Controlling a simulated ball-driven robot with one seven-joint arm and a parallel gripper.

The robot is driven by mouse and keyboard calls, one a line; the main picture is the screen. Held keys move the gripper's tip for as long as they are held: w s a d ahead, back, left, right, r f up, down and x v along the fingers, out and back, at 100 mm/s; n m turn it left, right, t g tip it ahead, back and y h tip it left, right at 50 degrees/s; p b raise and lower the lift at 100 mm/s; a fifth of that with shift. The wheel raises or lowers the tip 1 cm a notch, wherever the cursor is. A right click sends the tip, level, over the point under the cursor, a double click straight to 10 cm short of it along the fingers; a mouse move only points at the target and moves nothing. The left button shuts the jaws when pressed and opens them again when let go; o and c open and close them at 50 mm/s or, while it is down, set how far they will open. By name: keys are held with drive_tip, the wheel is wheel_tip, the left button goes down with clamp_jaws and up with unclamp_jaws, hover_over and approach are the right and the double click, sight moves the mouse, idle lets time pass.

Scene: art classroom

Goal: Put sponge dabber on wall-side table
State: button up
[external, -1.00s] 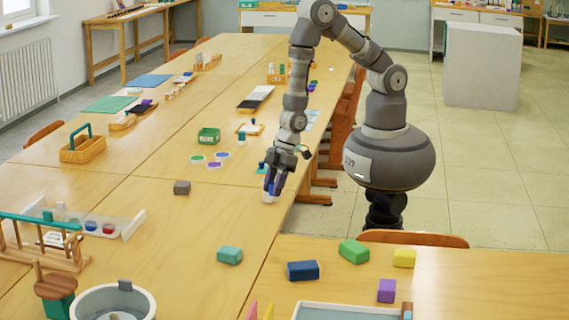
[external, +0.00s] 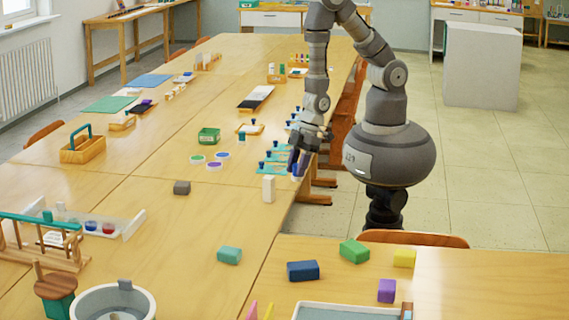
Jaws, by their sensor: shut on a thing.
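My gripper (external: 297,170) is low over the right edge of the long table, pointing down. It is shut on a small blue-handled thing, which looks like a sponge dabber; the fingers hide most of it.
A white upright block (external: 268,188) stands left of and nearer than my gripper. A green box (external: 209,135), round paint lids (external: 214,165) and a grey block (external: 182,188) lie left. A chair (external: 345,130) is at the right edge.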

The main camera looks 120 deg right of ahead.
drive_tip(key=shift+w+d+r, duration=0.1)
drive_tip(key=shift+d+r, duration=0.4)
drive_tip(key=shift+r, duration=0.3)
drive_tip(key=d+m+g+h+b, duration=0.1)
drive_tip(key=d+m+h, duration=0.45)
drive_tip(key=d, duration=1.65)
drive_tip(key=s+d+m+g+b, duration=0.1)
drive_tip(key=s+d+m, duration=0.45)
drive_tip(key=d, duration=0.55)
drive_tip(key=s+d+m+g, duration=0.1)
drive_tip(key=s+d+m, duration=0.3)
drive_tip(key=s+d, duration=0.45)
drive_tip(key=shift+y, duration=0.45)
drive_tip(key=x, duration=0.5)
drive_tip(key=shift+w+f, duration=0.2)
drive_tip(key=shift+w, duration=0.15)
